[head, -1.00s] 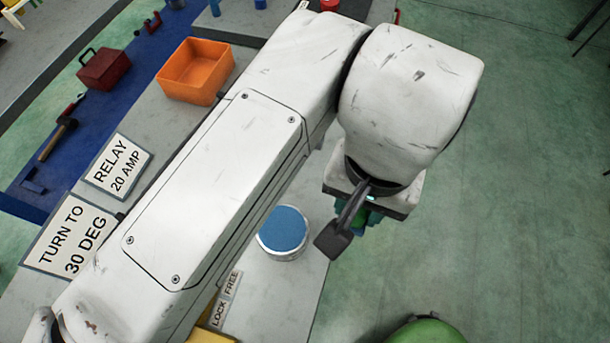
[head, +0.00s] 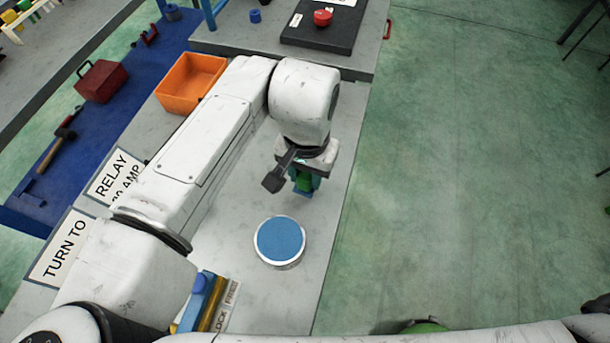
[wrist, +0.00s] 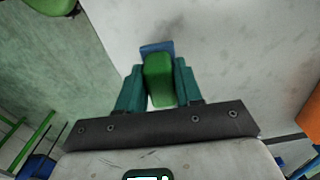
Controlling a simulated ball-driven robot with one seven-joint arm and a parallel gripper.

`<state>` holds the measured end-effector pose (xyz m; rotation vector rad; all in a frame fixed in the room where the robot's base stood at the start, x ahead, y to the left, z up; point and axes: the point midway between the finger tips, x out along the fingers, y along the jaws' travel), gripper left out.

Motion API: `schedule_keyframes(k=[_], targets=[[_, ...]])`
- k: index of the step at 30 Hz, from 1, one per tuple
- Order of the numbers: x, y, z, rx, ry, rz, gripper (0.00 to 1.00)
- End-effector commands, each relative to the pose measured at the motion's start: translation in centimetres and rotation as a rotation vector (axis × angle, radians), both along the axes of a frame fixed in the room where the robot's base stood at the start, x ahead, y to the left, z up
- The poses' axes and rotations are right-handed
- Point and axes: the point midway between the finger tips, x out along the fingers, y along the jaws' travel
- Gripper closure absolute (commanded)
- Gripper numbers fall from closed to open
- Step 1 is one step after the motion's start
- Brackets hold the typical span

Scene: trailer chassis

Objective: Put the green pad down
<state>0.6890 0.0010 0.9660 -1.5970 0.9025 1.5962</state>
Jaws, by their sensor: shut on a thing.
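The green pad (wrist: 158,80) is between the two teal fingers of my gripper (wrist: 159,84) in the wrist view. My gripper is shut on it, and a blue piece (wrist: 156,47) shows at the pad's far end. In the head view my gripper (head: 303,183) hangs over the grey bench top (head: 225,215), beyond the round blue-topped disc (head: 280,240). The pad shows there only as a small green patch (head: 303,182) under the wrist. I cannot tell how high it is above the bench.
An orange bin (head: 190,84) stands behind my arm at the left. A dark plate with a red knob (head: 323,17) lies at the back. Signs (head: 62,248) and a blue and yellow part (head: 203,300) line the near left. The bench's right edge is close to my gripper.

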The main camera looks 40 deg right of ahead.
Motion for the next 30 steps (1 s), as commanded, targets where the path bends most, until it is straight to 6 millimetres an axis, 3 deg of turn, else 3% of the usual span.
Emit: schedule_keyframes(k=[5, 9, 23, 24, 30], targets=[[0.6, -0.1, -2.3, 0.002, 0.003, -0.001, 0.89], [0.6, -0.2, -3.1, 0.000, 0.001, 0.000, 0.89], [0.6, -0.2, -3.9, 0.000, 0.001, 0.000, 0.89], [0.6, -0.1, -3.8, 0.001, 0.001, -0.001, 0.61], [0.6, -0.1, -3.8, 0.001, 0.001, -0.001, 0.42]])
